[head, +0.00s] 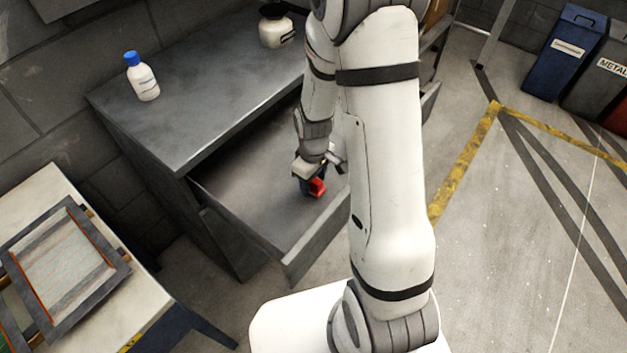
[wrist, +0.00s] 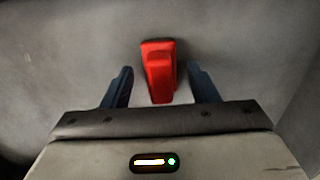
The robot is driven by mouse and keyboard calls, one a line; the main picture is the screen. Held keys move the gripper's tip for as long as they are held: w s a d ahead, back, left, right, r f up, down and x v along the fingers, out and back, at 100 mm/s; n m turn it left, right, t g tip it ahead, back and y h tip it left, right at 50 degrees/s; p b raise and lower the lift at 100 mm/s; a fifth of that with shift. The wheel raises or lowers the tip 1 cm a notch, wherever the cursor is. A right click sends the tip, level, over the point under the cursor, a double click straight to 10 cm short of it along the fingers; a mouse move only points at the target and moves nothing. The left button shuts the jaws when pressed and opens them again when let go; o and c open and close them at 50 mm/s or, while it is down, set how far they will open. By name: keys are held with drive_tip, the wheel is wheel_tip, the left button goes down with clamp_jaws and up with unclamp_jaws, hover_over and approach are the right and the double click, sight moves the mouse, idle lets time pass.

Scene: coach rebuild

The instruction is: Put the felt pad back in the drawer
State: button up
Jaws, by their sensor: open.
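The drawer (head: 247,197) of the grey workbench is pulled open. A small red block-like thing (head: 318,187) is inside it, and I take it to be the felt pad. It has a raised narrower part on top, and it also shows in the wrist view (wrist: 159,72). My gripper (head: 313,186) reaches down into the drawer at the red thing. In the wrist view the blue fingers of my gripper (wrist: 160,72) are open, one on each side of the red thing, with a gap on both sides. My arm hides the right part of the drawer.
The grey workbench top (head: 200,110) overhangs the drawer's back. A white bottle with a blue cap (head: 143,80) and a white jar (head: 275,32) stand on it. A pale table (head: 110,300) with a framed screen (head: 65,265) is at left. Bins (head: 565,50) stand far right.

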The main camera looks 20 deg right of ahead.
wheel_tip(320, 180, up, 11)
drive_tip(key=s+r+m+t, duration=0.2)
drive_tip(key=s+r+m, duration=0.5)
drive_tip(key=s+r, duration=0.6)
drive_tip(key=shift+s+r+t+p, duration=0.15)
drive_tip(key=shift+s+t+p, duration=0.2)
drive_tip(key=shift+s, duration=0.15)
